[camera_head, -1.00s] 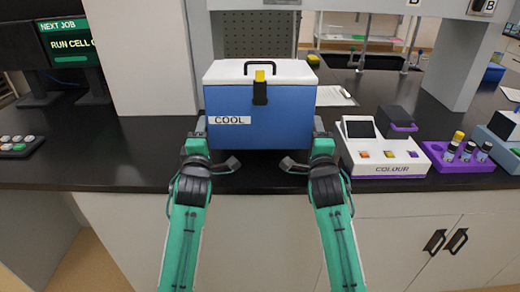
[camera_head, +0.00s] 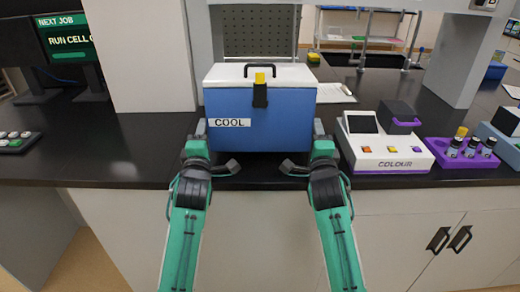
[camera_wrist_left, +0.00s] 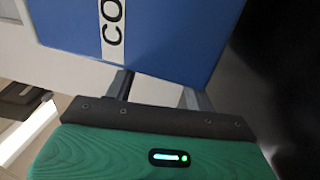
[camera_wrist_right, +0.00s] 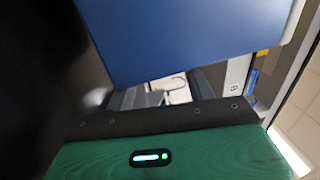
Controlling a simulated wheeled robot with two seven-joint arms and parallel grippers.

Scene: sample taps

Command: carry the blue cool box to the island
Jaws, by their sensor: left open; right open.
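The blue cool box (camera_head: 258,125) has a white lid (camera_head: 225,74), a black handle, a yellow-topped latch and a COOL label. It stands upright at or just above the black counter; I cannot tell whether its base touches. My left gripper (camera_head: 218,148) is open at its lower left front corner. My right gripper (camera_head: 303,148) is open at its lower right front corner. The box's blue wall fills the upper part of the left wrist view (camera_wrist_left: 170,35) and of the right wrist view (camera_wrist_right: 185,35). Contact with the fingers is unclear. I cannot identify the island.
A white COLOUR device (camera_head: 385,150) and a purple vial rack (camera_head: 462,155) stand right of the box. A clipboard (camera_head: 335,92) lies behind it. White pillars (camera_head: 147,60) rise at left and right. The black counter's (camera_head: 110,150) left part is mostly clear.

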